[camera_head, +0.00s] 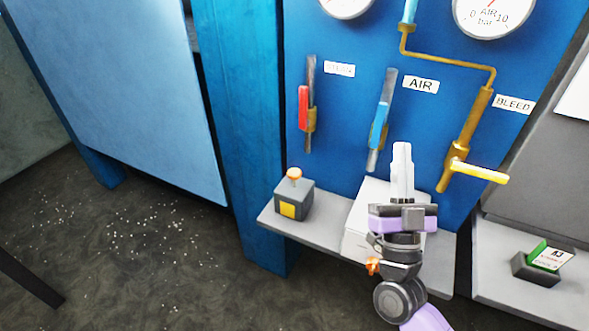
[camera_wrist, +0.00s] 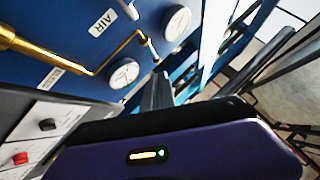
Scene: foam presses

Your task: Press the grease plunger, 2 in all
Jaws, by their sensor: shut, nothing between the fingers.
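The grease plunger is likely the orange knob (camera_head: 294,174) on a short stem. It stands up from a small grey box (camera_head: 308,199) with a yellow label, on the left end of the grey shelf (camera_head: 330,234). My gripper (camera_head: 402,147) is shut and empty, with its fingers pointing up in the head view. In the picture it is to the right of the plunger and clear of it. In the wrist view my fingers (camera_wrist: 158,80) show closed together; the plunger is not in that view.
A white box (camera_head: 357,235) on the shelf is partly hidden by my arm. Behind are a red lever (camera_head: 303,107), a blue lever (camera_head: 379,126) and a yellow bleed handle (camera_head: 480,172). Gauges (camera_wrist: 124,72) show in the wrist view. A green-and-white item (camera_head: 549,255) sits at right.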

